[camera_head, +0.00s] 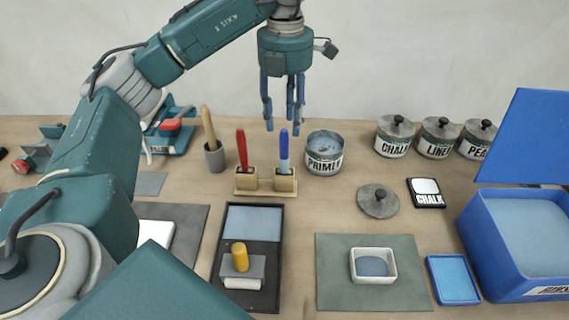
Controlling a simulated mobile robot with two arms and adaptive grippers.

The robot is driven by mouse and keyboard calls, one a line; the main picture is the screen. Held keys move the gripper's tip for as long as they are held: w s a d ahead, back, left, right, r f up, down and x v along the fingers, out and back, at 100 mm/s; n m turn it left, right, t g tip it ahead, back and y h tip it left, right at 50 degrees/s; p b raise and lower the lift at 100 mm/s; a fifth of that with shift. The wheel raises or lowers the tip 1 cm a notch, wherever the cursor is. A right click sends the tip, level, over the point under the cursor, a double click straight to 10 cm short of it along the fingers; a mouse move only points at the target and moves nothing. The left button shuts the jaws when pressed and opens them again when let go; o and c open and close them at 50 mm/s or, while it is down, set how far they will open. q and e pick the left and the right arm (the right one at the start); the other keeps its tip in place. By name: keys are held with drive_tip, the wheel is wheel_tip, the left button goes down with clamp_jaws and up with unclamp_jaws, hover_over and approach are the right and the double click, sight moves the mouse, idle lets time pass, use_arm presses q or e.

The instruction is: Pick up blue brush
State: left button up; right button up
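The blue brush (284,148) stands upright in the right one of two small wooden holders (285,182) on the table. A red brush (242,150) stands in the left holder beside it. My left gripper (283,128) points down with its fingers apart and empty. Its fingertips show just at the height of the blue brush's top, one on each side in the picture; I cannot tell how far apart they are in depth. My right gripper is not in view.
A primer can (323,160) stands close to the right of the holders, a grey cup (214,159) with a wooden handle to the left. A dark tray (216,262) lies in front. Lidded jars (395,145) and a blue box (476,245) are at right.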

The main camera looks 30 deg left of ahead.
sight(284, 132)
use_arm(q)
drive_tip(key=f, duration=0.3)
drive_tip(key=shift+s+f, duration=0.1)
drive_tip(key=shift+s, duration=0.1)
drive_tip(key=f+p, duration=0.1)
drive_tip(key=f, duration=0.1)
drive_tip(key=f+p, duration=0.1)
drive_tip(key=f, duration=0.2)
drive_tip(key=shift+w+a, duration=0.2)
drive_tip(key=shift+f, duration=0.2)
clamp_jaws()
